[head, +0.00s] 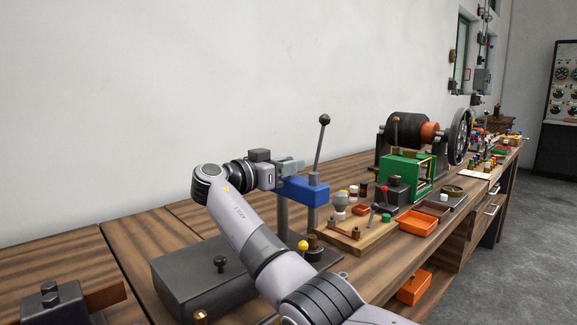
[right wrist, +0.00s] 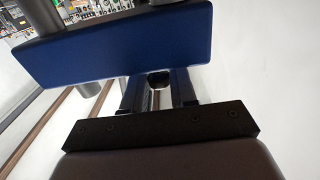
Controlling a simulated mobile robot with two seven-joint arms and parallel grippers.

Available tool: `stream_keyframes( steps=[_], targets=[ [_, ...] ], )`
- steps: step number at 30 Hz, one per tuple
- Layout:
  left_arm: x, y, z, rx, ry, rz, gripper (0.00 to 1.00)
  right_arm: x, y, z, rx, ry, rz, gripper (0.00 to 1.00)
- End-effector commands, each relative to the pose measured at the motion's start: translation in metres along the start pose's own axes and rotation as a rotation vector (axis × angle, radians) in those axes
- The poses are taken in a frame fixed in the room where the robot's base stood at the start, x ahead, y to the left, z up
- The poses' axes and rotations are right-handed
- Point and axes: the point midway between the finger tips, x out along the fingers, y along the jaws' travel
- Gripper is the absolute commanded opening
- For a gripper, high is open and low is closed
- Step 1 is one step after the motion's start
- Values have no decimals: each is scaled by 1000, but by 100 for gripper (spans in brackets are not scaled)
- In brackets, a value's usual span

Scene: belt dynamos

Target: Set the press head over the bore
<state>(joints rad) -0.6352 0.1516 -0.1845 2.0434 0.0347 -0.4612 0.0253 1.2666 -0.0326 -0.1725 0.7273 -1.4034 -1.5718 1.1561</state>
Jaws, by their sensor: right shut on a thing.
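The blue press head (head: 305,191) sits on a grey upright post, with a black-knobbed lever (head: 320,135) rising above it. In the right wrist view the press head (right wrist: 120,48) fills the space just beyond the fingers. My right gripper (head: 288,167) is at the left, rear side of the press head. In the right wrist view my right gripper (right wrist: 158,88) is shut, with its fingers at the edge of the blue block; what lies between them is mostly hidden. Below the press head stand a dark and brass round part (head: 313,243) and a yellow knob (head: 303,245). I cannot make out the bore. My left gripper is not in view.
A grey box (head: 185,275) lies on the bench below my arm. To the right are a wooden board (head: 350,243) with small parts, an orange tray (head: 419,223) and a green machine (head: 400,177). The wall is close behind the bench.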

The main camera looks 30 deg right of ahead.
Motion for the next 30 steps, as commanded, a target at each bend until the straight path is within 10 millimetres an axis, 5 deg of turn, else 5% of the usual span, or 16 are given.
stream_keyframes(
  steps=[10, 11, 12, 22, 30],
  targets=[
    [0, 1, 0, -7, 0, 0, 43, 0, 0, 1, -1, -4, 3, 0],
    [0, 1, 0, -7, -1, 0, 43, 0, 0, 1, -1, -4, 3, 37],
    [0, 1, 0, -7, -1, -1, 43, 0, 0, 1, -1, -4, 3, 45],
    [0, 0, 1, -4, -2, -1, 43, -3, 0, 1, 0, -2, 1, 45],
    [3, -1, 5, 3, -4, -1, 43, -43, 0, 1, 0, -2, -1, 45]
  ],
)
